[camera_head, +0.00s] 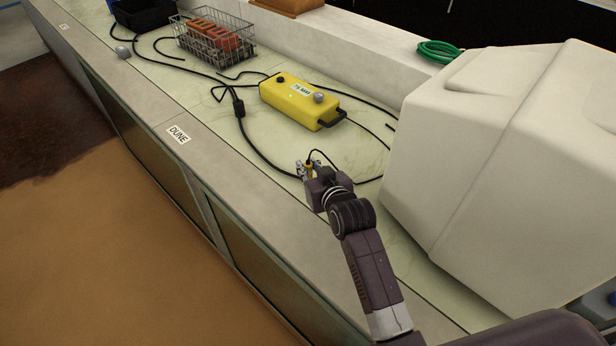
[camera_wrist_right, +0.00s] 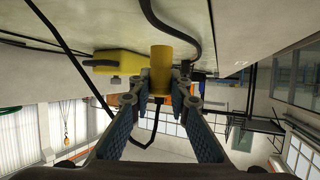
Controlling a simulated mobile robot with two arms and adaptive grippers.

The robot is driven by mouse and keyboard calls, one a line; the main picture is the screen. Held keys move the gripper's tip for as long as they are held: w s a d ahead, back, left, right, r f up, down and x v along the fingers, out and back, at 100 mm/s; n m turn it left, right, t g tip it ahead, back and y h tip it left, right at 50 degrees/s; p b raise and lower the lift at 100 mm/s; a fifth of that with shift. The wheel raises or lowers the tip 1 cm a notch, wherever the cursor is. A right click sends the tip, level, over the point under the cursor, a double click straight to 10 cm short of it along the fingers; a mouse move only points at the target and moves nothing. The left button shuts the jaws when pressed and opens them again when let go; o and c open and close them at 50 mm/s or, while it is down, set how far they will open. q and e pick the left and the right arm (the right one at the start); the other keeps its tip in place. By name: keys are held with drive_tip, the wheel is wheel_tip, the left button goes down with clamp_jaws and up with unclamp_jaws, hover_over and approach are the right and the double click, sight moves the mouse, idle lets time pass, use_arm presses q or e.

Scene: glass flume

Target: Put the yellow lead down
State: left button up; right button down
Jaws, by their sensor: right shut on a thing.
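The yellow lead has a short yellow cylindrical end (camera_wrist_right: 161,68) and a thin black cable (camera_wrist_right: 146,138) that loops away from it. My right gripper (camera_head: 308,170) is shut on the yellow end, which shows small between the fingers in the head view. In the right wrist view the two fingers (camera_wrist_right: 160,98) close on either side of it. The gripper is over the pale bench top (camera_head: 352,146), near its front ledge; I cannot tell its exact height. My left gripper is not in view.
A yellow box (camera_head: 291,106) with knobs lies behind the gripper, with black cables (camera_head: 256,150) around it. A large white housing (camera_head: 490,150) stands at right. A wire basket (camera_head: 236,52) with orange items stands farther back. The grey front ledge (camera_head: 215,160) bears a "DUNE" label.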

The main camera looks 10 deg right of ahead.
drive_tip(key=shift+f, duration=2)
drive_tip(key=c, duration=1.8)
unclamp_jaws()
drive_tip(key=shift+f, duration=0.1)
drive_tip(key=v, duration=1.2)
